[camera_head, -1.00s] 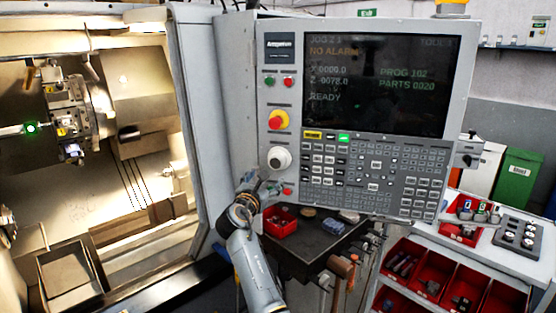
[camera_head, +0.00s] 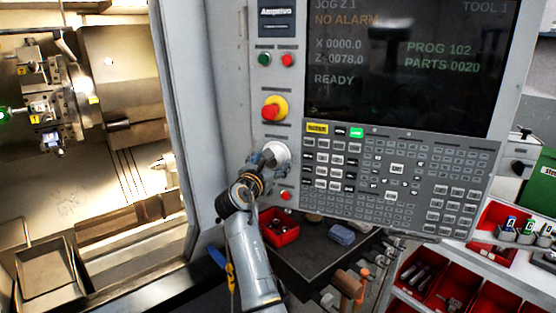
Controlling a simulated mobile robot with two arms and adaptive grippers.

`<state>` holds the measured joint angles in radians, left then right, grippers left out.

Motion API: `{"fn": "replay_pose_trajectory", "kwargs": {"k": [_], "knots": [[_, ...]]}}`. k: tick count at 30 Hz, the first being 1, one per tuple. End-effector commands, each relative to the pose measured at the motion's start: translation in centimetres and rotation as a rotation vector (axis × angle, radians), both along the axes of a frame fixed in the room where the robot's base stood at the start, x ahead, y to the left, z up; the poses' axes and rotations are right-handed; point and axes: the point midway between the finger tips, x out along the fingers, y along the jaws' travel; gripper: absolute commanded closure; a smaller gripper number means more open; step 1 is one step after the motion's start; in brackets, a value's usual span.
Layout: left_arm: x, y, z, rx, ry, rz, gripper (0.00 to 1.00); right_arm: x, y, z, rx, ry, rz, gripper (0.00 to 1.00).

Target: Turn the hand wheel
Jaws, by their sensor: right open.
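The hand wheel (camera_head: 278,150) is a round, pale knob on the grey control panel, below the red and yellow emergency stop. My right gripper (camera_head: 268,160) is at the wheel's lower left side, with its fingers open. The gripper and wrist cover part of the wheel. I cannot tell whether the fingers touch it. My left gripper is not in view.
The emergency stop (camera_head: 274,107) sits just above the wheel and a small red button (camera_head: 286,195) just below. The keypad (camera_head: 395,180) is close on the right. A red bin (camera_head: 280,228) stands on the dark tray below. The lathe's chamber is open at left.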

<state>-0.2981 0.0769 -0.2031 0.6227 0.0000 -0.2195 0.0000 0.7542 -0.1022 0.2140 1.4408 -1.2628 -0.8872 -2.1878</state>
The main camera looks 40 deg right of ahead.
Motion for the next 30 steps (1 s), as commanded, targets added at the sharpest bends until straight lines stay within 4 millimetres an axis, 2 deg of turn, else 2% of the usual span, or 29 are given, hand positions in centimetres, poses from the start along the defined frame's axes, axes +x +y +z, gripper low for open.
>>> {"fn": "replay_pose_trajectory", "kwargs": {"k": [11, 12, 14, 19, 21, 30], "knots": [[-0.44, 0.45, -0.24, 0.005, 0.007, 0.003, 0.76, -0.05, 0.2, 0.03, 0.0, 0.0, 0.0, 0.27], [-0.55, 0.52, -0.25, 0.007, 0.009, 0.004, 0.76, -0.04, 0.19, 0.03, 0.0, 0.0, 0.0, 0.29], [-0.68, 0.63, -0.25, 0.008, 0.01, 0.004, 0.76, -0.04, 0.19, 0.02, 0.0, 0.0, 0.0, 0.41], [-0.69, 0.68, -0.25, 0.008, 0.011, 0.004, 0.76, -0.03, 0.18, 0.05, -0.001, -0.001, 0.001, 0.76], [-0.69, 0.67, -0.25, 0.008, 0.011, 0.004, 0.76, -0.02, 0.16, 0.09, -0.001, -0.001, 0.001, 0.79], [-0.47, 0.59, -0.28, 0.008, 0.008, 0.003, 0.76, -0.01, 0.09, 0.25, 0.002, -0.014, 0.002, 0.8]]}}
